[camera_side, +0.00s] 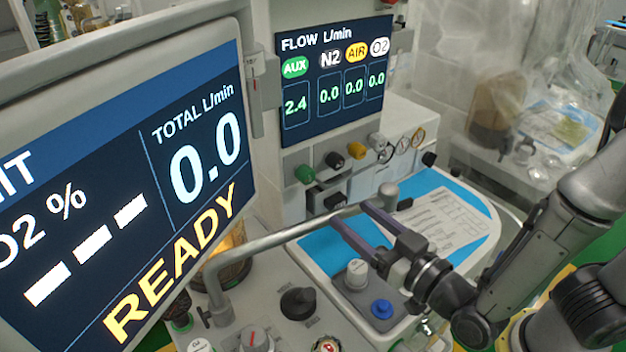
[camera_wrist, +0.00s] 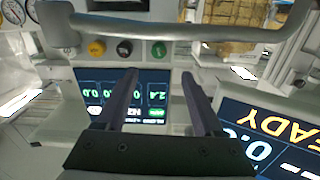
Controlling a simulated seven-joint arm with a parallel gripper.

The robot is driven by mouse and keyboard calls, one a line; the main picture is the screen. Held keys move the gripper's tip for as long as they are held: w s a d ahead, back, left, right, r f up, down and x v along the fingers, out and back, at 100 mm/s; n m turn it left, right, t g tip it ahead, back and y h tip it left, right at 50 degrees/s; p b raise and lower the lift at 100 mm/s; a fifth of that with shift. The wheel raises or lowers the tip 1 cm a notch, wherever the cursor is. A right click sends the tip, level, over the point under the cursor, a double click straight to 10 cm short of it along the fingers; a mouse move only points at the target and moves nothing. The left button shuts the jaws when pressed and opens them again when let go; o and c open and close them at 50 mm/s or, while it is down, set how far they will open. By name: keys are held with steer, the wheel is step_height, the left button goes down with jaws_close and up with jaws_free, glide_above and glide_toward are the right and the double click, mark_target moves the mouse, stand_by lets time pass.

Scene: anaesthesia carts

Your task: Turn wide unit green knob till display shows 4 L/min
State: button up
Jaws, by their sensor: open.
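The green knob (camera_side: 304,174) sits at the left end of a row of knobs below the flow display (camera_side: 336,85). The display shows AUX 2.4 and 0.0 for N2, AIR and O2. My gripper (camera_side: 353,213) is open and empty, to the lower right of the green knob in the side view and apart from it. In the wrist view, which is upside down, the green knob (camera_wrist: 158,49) shows just beyond the gap between my fingertips (camera_wrist: 160,74). The display (camera_wrist: 120,92) appears behind the fingers, partly covered by them.
A grey rail (camera_side: 280,238) runs close to my fingers; it crosses the top of the wrist view (camera_wrist: 180,27). Black (camera_side: 334,160), yellow (camera_side: 356,150) and white (camera_side: 377,140) knobs stand beside the green one. A large READY screen (camera_side: 130,200) stands at left.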

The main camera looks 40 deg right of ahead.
mark_target(310, 179)
steer(key=w+m, duration=0.1)
steer(key=w, duration=0.6)
steer(key=w+m, duration=0.1)
steer(key=w, duration=0.5)
steer(key=shift+w+d, duration=0.1)
steer(key=shift+w, duration=0.3)
jaws_close()
